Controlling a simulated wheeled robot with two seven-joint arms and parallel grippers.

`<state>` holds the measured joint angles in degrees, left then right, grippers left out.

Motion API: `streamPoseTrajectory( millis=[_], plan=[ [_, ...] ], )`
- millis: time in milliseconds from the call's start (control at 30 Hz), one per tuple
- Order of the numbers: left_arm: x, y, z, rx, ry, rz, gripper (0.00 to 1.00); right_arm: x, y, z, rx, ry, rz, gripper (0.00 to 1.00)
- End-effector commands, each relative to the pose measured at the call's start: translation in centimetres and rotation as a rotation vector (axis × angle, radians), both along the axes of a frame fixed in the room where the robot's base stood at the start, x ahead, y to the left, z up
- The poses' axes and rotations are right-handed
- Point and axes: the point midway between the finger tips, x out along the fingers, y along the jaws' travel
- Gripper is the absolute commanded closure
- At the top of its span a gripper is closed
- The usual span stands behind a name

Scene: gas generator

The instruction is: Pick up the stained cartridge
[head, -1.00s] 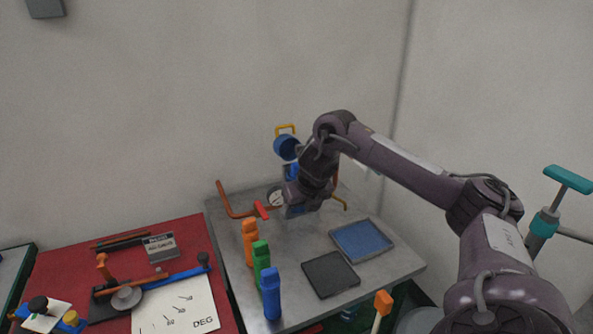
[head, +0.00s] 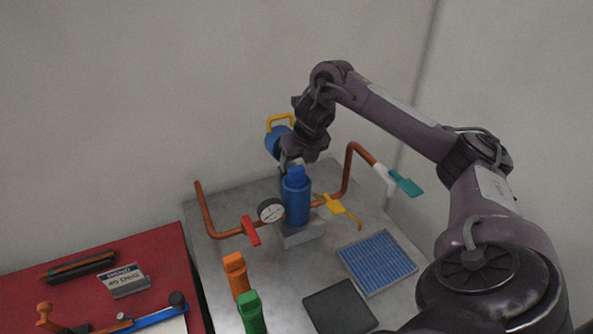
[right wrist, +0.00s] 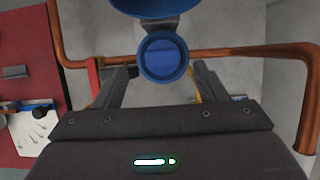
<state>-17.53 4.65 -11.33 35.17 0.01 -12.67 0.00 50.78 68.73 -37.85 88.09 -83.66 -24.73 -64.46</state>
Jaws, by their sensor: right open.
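A blue cylinder (head: 296,203) stands upright on a grey block among copper pipes. A narrower blue cartridge top (head: 296,175) sticks up from it, and I cannot make out stains on it. My right gripper (head: 291,165) is just above and behind this top, pointing down. In the right wrist view the round blue cartridge top (right wrist: 163,57) shows between the two spread fingers of the open gripper (right wrist: 163,82), with nothing held. I cannot tell whether the fingers touch it. My left gripper is not in view.
A blue lid with a yellow handle (head: 280,121) is raised behind. Copper pipe (head: 347,175), a gauge (head: 271,211) and red (head: 250,230), yellow and teal handles surround the cylinder. A blue tray (head: 377,262) and dark tray (head: 340,308) lie in front. Orange (head: 236,275) and green cartridges stand front left.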

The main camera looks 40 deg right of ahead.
Motion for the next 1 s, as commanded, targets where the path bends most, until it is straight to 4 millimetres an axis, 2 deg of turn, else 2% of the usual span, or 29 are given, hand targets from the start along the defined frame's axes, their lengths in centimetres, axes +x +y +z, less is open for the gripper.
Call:
streamPoseTrajectory(
  millis=[133,200,367,667,1000],
  plan=[
    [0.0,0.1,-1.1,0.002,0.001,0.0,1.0,0.6,-0.2,-2.1,0.004,0.003,-0.002,0.35],
    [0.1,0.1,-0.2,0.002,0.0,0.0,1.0,0.9,-0.5,-2.7,0.003,0.005,-0.002,0.35],
    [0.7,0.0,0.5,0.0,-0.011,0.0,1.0,1.7,-0.8,-4.4,0.0,0.002,-0.001,0.35],
    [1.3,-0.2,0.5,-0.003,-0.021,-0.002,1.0,1.9,-0.9,-4.9,-0.001,-0.002,0.0,0.36],
    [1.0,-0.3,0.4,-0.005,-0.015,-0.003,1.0,1.9,-0.9,-4.9,-0.001,-0.001,0.0,0.8]
  ],
)
